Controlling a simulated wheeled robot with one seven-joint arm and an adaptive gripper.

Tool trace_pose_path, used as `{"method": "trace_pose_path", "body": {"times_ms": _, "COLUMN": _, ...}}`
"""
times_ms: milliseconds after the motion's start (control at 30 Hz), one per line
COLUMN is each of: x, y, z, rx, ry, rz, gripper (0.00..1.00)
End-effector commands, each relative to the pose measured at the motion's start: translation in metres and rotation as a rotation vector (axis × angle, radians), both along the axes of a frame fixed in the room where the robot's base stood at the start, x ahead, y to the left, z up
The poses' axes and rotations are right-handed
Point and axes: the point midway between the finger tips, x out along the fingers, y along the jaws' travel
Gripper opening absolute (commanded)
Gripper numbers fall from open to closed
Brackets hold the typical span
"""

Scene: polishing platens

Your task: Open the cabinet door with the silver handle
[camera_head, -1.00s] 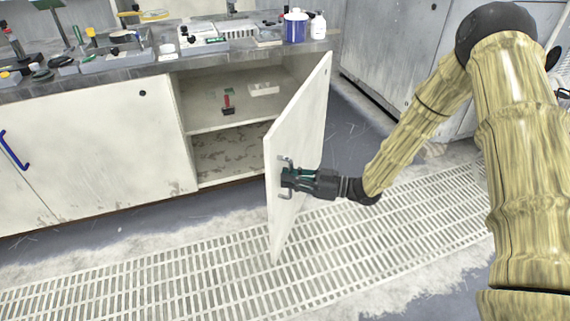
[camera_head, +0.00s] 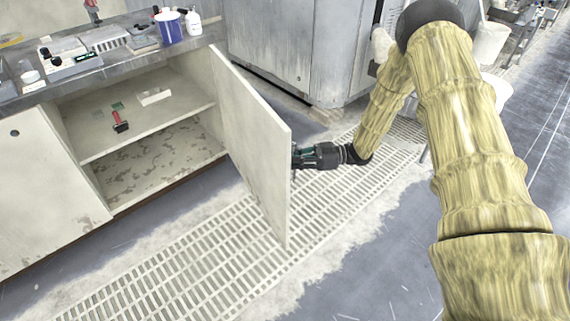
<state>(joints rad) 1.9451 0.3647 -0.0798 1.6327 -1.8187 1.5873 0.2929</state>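The cabinet door (camera_head: 250,145) stands wide open, swung out over the floor grating, with its inner face toward me. Its silver handle is hidden behind the door. My gripper (camera_head: 297,157) is at the door's outer side, near its free edge; its fingertips are hidden by the door, so I cannot tell whether they hold the handle. The open cabinet (camera_head: 148,112) shows a shelf with a small red-handled tool (camera_head: 120,121) and a white block (camera_head: 154,96) on it.
The worktop (camera_head: 118,66) above carries a blue-and-white tub (camera_head: 169,27), a white bottle (camera_head: 193,22) and several instruments. A grey metal cabinet (camera_head: 290,45) stands behind my arm. The floor grating (camera_head: 215,262) in front is clear.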

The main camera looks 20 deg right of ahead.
Motion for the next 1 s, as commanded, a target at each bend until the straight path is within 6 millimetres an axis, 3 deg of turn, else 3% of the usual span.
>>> {"method": "trace_pose_path", "body": {"times_ms": 467, "x": 0.0008, "y": -0.0055, "z": -0.0019, "rx": -0.001, "ry": 0.005, "rz": 0.004, "gripper": 0.0}}
{"method": "trace_pose_path", "body": {"times_ms": 500, "x": 0.0008, "y": -0.0055, "z": -0.0019, "rx": -0.001, "ry": 0.005, "rz": 0.004, "gripper": 0.13}}
{"method": "trace_pose_path", "body": {"times_ms": 633, "x": 0.0011, "y": -0.0054, "z": -0.0017, "rx": 0.0, "ry": 0.004, "rz": 0.003, "gripper": 0.34}}
{"method": "trace_pose_path", "body": {"times_ms": 1000, "x": 0.0019, "y": -0.008, "z": -0.0009, "rx": -0.001, "ry": 0.001, "rz": 0.002, "gripper": 0.34}}
